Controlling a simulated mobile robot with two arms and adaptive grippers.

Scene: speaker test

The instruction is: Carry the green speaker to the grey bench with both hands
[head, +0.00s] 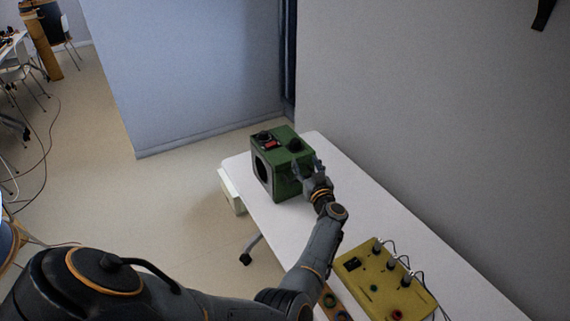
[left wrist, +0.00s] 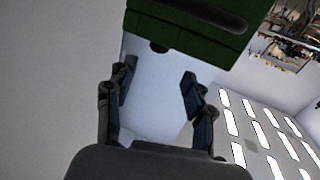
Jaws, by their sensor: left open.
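The green speaker (head: 283,180) stands upright on a pale table (head: 390,231), near its far end. It is boxy, with a dark opening in its front and dark and red parts on top. My left gripper (head: 308,171) is at the speaker's right side, close to it; I cannot tell whether they touch. In the left wrist view, the left gripper (left wrist: 157,80) has its fingers apart with nothing between them. The speaker (left wrist: 190,30) fills the top of that view, beyond the fingertips. My right gripper is not in view. I cannot tell whether this table is the grey bench.
A yellow box (head: 385,280) with knobs and cables lies on the near part of the table. A grey wall (head: 430,110) runs along the table's right side. A blue-grey partition (head: 190,70) stands behind. Floor to the left is open, with chairs (head: 25,75) and cables farther off.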

